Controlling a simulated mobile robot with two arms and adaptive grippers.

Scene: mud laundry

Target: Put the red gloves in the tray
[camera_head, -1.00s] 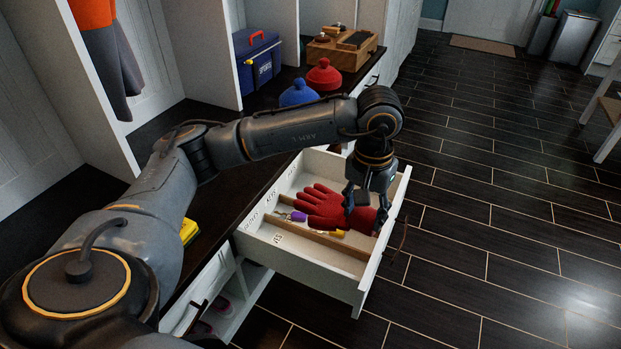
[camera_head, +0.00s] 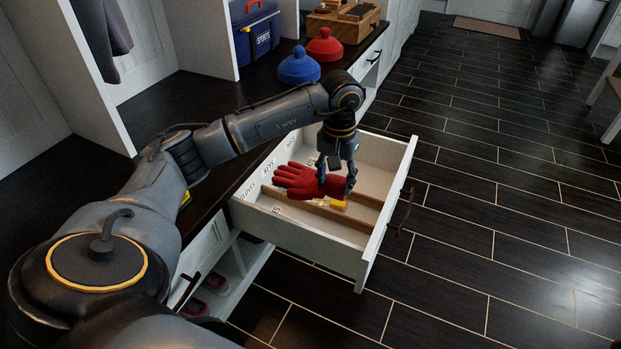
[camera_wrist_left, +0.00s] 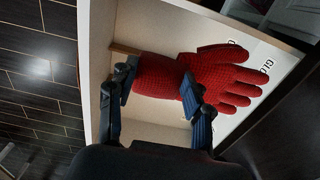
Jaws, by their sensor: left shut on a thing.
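A red glove (camera_head: 295,182) is in the open white drawer (camera_head: 318,228), its fingers pointing toward the cabinet. My left gripper (camera_head: 336,188) is shut on the glove's cuff end, with one finger on each side. In the left wrist view the gripper (camera_wrist_left: 158,92) pinches the red glove (camera_wrist_left: 225,75), which spreads to the right with its fingers extended. I cannot tell how far the glove is above the drawer bottom. A wooden tray-like box (camera_head: 325,23) stands on the bench at the back. My right gripper is not in view.
Wooden dividers (camera_head: 322,210) split the drawer, which carries printed labels; a yellow item (camera_head: 338,204) lies beside the glove. A blue hat (camera_head: 299,68), a red hat (camera_head: 325,46) and a blue box (camera_head: 255,32) sit on the dark bench.

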